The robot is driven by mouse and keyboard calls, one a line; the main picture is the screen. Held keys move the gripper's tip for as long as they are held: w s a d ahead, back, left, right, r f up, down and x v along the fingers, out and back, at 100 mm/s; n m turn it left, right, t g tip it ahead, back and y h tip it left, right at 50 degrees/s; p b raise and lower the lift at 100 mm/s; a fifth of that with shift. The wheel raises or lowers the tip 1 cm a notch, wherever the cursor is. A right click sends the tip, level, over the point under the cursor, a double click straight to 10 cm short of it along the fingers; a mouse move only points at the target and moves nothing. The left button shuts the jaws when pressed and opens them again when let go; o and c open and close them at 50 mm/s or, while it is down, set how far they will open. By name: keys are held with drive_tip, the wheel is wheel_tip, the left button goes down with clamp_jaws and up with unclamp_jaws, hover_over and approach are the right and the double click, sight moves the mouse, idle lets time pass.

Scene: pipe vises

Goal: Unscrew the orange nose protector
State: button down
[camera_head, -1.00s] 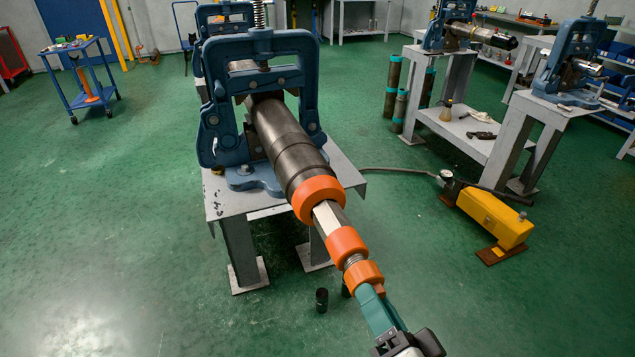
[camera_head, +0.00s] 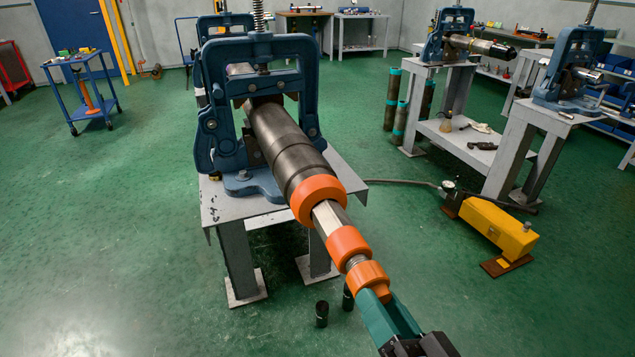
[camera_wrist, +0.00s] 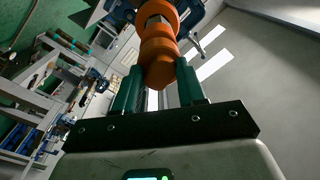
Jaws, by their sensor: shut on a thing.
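The orange nose protector (camera_head: 368,280) is at the near end of the tool, on a short threaded shaft. It also shows in the wrist view (camera_wrist: 158,62). Behind it sit an orange ring (camera_head: 346,244), a bare hex shaft (camera_head: 328,217) and a larger orange collar (camera_head: 317,198). The dark pipe-like tool body (camera_head: 283,140) is clamped in a blue vise (camera_head: 212,125). My gripper (camera_head: 378,302), with green fingers, is shut on the near end of the nose protector. The fingers lie on either side of it in the wrist view.
The vise stands on a grey metal stand (camera_head: 238,262). Two small black cylinders stand on the floor, one here (camera_head: 321,314). A yellow pump (camera_head: 497,228) with a hose is at right. More vise stands (camera_head: 520,140) stand behind it. Green floor at left is open.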

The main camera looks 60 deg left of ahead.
drive_tip(key=shift+s+a+r+n+b, duration=0.1)
drive_tip(key=shift+s+r+n+b, duration=0.1)
drive_tip(key=shift+n+b, duration=0.35)
drive_tip(key=shift+s+a+r+n+b, duration=0.1)
drive_tip(key=shift+r+n+b, duration=0.1)
drive_tip(key=shift+n+b, duration=0.35)
drive_tip(key=c, duration=1.3)
unclamp_jaws()
clamp_jaws()
drive_tip(key=shift+g, duration=0.3)
drive_tip(key=shift+s+d+f, duration=0.1)
drive_tip(key=shift+d+f, duration=0.1)
drive_tip(key=shift+d, duration=0.45)
drive_tip(key=shift+d+f+b, duration=0.1)
drive_tip(key=shift+d+b, duration=0.4)
drive_tip(key=shift+d, duration=1.8)
